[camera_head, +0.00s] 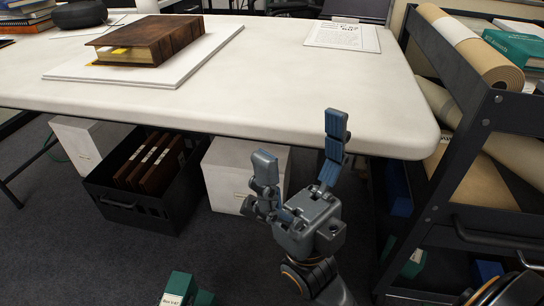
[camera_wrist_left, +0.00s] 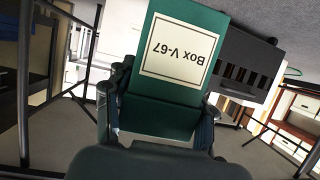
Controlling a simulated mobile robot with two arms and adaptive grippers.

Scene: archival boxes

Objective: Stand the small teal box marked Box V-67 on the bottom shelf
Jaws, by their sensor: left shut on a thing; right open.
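The small teal box marked Box V-67 (camera_wrist_left: 170,112) fills the middle of the left wrist view, its cream label upside down there. My left gripper (camera_wrist_left: 163,95) is shut on it, with a finger at each side. In the head view the box (camera_head: 179,287) shows at the lower edge, above the floor and left of my other gripper; the left gripper's hold is cut off there. My right gripper (camera_head: 300,160) is open and empty, fingers spread, in front of the table. The dark metal rack (camera_head: 462,150) stands at the right; its bottom shelf (camera_head: 408,293) is only partly visible.
A green box (camera_head: 413,263) and a blue box (camera_head: 488,270) are low in the rack. Rolls (camera_head: 470,48) lie higher up. The white table (camera_head: 290,75) bears a brown book (camera_head: 150,40). Under it are a black crate (camera_head: 125,205) and a white box (camera_head: 235,180).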

